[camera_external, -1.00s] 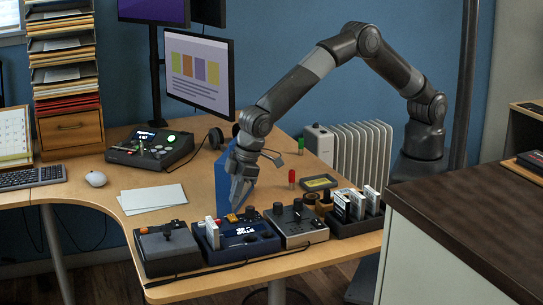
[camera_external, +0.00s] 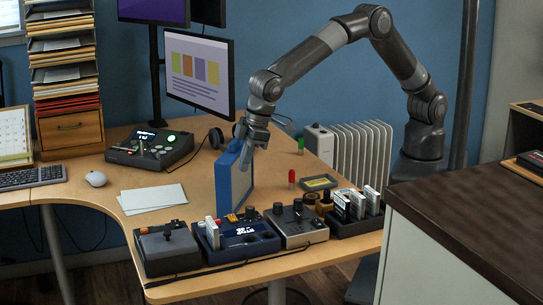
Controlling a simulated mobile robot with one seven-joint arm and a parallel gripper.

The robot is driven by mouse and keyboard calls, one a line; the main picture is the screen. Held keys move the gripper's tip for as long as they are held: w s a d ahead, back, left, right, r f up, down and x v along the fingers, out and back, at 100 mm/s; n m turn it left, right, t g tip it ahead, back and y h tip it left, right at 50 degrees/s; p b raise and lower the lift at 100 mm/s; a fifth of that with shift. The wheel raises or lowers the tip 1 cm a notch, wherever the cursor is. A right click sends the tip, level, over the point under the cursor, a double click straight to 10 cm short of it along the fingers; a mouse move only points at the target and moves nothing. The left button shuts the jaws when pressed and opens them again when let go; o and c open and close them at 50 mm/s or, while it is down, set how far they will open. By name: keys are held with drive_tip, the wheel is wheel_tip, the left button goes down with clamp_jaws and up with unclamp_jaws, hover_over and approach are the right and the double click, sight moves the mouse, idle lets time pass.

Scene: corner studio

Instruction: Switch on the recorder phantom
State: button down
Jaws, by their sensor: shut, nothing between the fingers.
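No readable label tells me which device is the recorder phantom. A row of devices stands along the desk's front edge: a dark grey box with an orange-tipped part (camera_external: 167,252), a dark blue box with a lit display (camera_external: 252,240), and a grey box with black knobs (camera_external: 303,232). The blue box has a white card standing at its left and red and orange parts on top. My gripper (camera_external: 244,166) is shut and empty, above and behind the blue box, apart from it. It overlaps an upright blue panel (camera_external: 225,193) in the picture; I cannot tell whether they touch.
A black tray with white cards (camera_external: 357,226) ends the row at right. A red cylinder (camera_external: 292,178) and a green one stand behind it. A console with a green light (camera_external: 150,148) is at the back left. Papers (camera_external: 150,198) lie left; a dark-topped counter (camera_external: 470,220) is at right.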

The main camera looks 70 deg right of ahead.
sight(234, 215)
drive_tip(key=shift+w+d+r, duration=0.1)
drive_tip(key=shift+w+d, duration=0.35)
drive_tip(key=x, duration=1.3)
drive_tip(key=shift+s+d, duration=0.25)
drive_tip(key=shift+d, duration=0.1)
drive_tip(key=shift+f, duration=0.6)
drive_tip(key=shift+w+d+f, duration=0.1)
drive_tip(key=shift+d+f, duration=0.05)
drive_tip(key=shift+f, duration=0.15)
